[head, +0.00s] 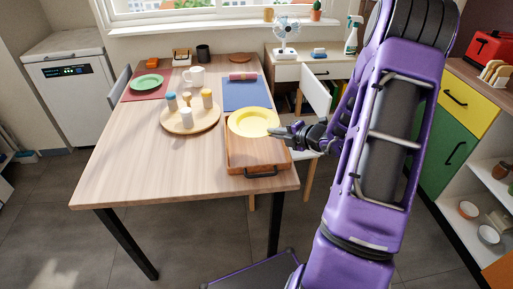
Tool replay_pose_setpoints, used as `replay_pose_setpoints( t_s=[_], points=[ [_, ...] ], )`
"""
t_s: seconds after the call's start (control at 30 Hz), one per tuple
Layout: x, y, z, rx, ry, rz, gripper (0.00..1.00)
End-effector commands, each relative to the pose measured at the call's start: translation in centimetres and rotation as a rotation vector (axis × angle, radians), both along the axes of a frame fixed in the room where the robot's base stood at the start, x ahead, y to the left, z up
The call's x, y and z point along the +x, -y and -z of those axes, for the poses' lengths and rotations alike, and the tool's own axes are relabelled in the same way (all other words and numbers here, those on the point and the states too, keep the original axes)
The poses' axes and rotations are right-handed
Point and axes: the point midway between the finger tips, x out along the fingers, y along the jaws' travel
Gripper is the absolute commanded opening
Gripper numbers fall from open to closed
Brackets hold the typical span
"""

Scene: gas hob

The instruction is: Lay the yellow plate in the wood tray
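The yellow plate (252,122) is at the right side of the dining table, over the far part of the wood tray. The wood tray (250,157) lies at the table's near right corner, with a dark handle on its near side. My gripper (276,132) reaches in from the right, and its fingertips meet the plate's right rim. The view is too small to tell whether the fingers are closed on the rim. I cannot tell whether the plate touches the tray or is held just above it. The near half of the tray is bare.
A blue mat (240,94) with a rolled pink item lies beyond the plate. A round wooden board (190,127) with several small jars stands to the left. A green plate (147,82) sits on a red mat. The table's near left is clear.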

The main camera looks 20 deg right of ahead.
Motion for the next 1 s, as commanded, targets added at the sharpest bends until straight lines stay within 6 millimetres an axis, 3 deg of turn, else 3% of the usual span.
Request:
replay_pose_setpoints(
  t_s=[0.2, 0.7, 1.0],
  points=[
    [0.0, 0.5, 4.0, 0.002, -0.005, 0.005, 0.00],
    [0.0, 0.5, 9.6, 0.000, -0.002, 0.004, 0.00],
    [0.1, 0.5, 9.7, -0.002, 0.000, 0.004, 0.00]
  ],
)
